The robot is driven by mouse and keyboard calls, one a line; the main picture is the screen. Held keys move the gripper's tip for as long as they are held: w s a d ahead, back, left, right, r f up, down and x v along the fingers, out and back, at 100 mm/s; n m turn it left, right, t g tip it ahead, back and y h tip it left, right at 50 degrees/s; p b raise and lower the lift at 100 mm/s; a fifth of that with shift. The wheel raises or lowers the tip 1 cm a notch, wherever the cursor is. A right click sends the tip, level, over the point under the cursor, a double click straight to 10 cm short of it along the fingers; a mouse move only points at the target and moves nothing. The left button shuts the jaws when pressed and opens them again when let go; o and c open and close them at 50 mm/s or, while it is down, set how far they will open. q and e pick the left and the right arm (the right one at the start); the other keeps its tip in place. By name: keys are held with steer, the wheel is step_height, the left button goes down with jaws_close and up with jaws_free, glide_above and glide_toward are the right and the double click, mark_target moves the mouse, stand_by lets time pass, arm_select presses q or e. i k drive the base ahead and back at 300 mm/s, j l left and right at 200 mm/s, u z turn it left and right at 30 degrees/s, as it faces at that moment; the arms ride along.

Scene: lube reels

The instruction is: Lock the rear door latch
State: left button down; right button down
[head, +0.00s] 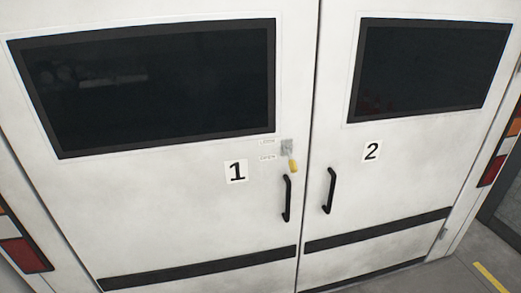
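The rear doors fill the head view: a white left door (190,205) marked 1 and a white right door (400,195) marked 2. They look shut, with a thin seam between them. The latch (288,147) is a small grey plate on the left door near the seam. Its yellow-tipped handle (292,166) hangs down, tilted slightly right. Small labels (267,149) sit left of it; their text is too small to read. Neither of my grippers is in view.
Black pull handles (287,198) and (329,191) stand out from each door beside the seam. Dark windows (150,85) fill the upper doors. Red and orange lamps (25,255) flank the doors. Grey floor (455,275) with a yellow line (491,277) shows at lower right.

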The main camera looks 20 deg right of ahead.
mark_target(292, 164)
steer(key=l+u, duration=0.1)
steer(key=l, duration=0.6)
steer(key=k+l+u, duration=0.15)
steer(key=l, duration=0.5)
steer(key=l+u, duration=0.1)
steer(key=l, duration=0.6)
steer(key=k+l+u, duration=0.15)
steer(key=l, duration=0.35)
steer(key=k+l+u, duration=0.15)
steer(key=l, duration=0.35)
steer(key=k+l+u, duration=0.15)
steer(key=l, duration=0.35)
steer(key=k+l+u, duration=0.15)
steer(key=l, duration=0.3)
steer(key=k+l+u, duration=0.15)
steer(key=l, duration=0.25)
steer(key=k+l+u, duration=0.15)
steer(key=k+l, duration=0.2)
